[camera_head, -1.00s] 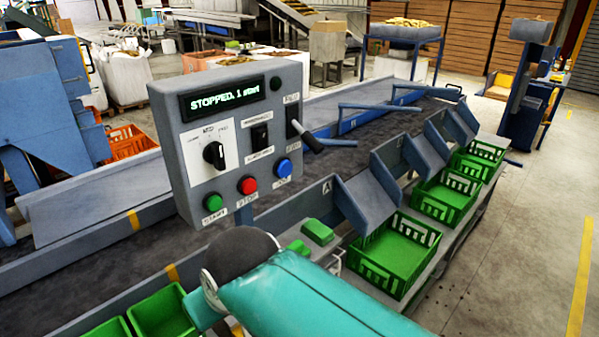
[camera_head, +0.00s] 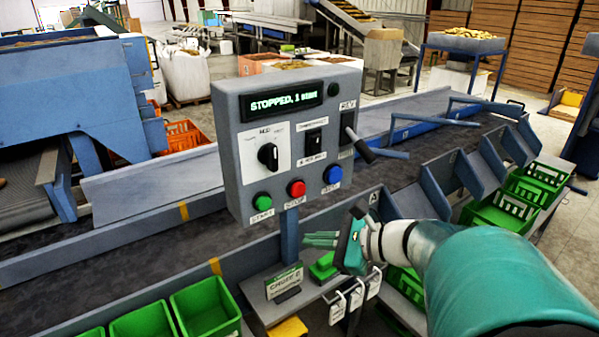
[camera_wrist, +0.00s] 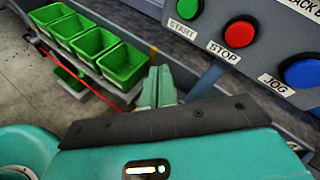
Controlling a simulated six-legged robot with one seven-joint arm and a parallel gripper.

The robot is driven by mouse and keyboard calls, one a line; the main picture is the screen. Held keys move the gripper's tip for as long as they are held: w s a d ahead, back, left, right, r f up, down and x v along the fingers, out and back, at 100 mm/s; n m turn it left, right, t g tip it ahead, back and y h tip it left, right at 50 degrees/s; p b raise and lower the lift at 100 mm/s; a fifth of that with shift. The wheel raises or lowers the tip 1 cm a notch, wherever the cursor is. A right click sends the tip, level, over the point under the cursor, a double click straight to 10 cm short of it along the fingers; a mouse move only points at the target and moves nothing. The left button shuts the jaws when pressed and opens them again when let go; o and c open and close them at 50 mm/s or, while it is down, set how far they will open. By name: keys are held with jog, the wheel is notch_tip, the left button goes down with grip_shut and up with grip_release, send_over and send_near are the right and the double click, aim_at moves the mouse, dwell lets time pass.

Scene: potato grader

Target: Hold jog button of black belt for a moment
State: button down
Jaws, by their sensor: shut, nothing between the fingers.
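The blue jog button (camera_head: 333,174) is at the lower right of the grey control panel (camera_head: 228,150), beside the red stop button (camera_head: 296,188) and the green start button (camera_head: 262,202). The panel's screen (camera_head: 283,102) reads "STOPPED, 1 start". The black belt (camera_head: 130,240) runs behind and below the panel. My gripper (camera_head: 322,240) is shut and empty, below the jog button and apart from it, fingers pointing left. In the wrist view the jog button (camera_wrist: 301,73) is at the right edge, and my fingertips (camera_wrist: 160,86) are left of it, below the stop button (camera_wrist: 239,33).
Below the panel a shelf holds a small sign (camera_head: 284,281), a green box (camera_head: 323,267) and hanging white tags (camera_head: 338,306). Green bins (camera_head: 205,308) stand along the belt's near side. A lever (camera_head: 362,148) sticks out from the panel's right side.

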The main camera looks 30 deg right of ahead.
aim_at(337, 177)
jog(key=s+d+r+m+t+h, duration=0.1)
jog(key=s+d+m+t+h, duration=0.1)
jog(key=d+m, duration=0.3)
jog(key=s+d+r+m+t+h, duration=0.1)
jog(key=d+m+t+h, duration=0.3)
jog(key=d, duration=0.7)
jog(key=shift+s+r+m+h, duration=0.15)
jog(key=shift+s+m+h, duration=0.3)
jog(key=shift+m, duration=0.45)
jog(key=shift+d, duration=0.15)
jog(key=w, duration=1.4)
jog(key=shift+a, duration=0.25)
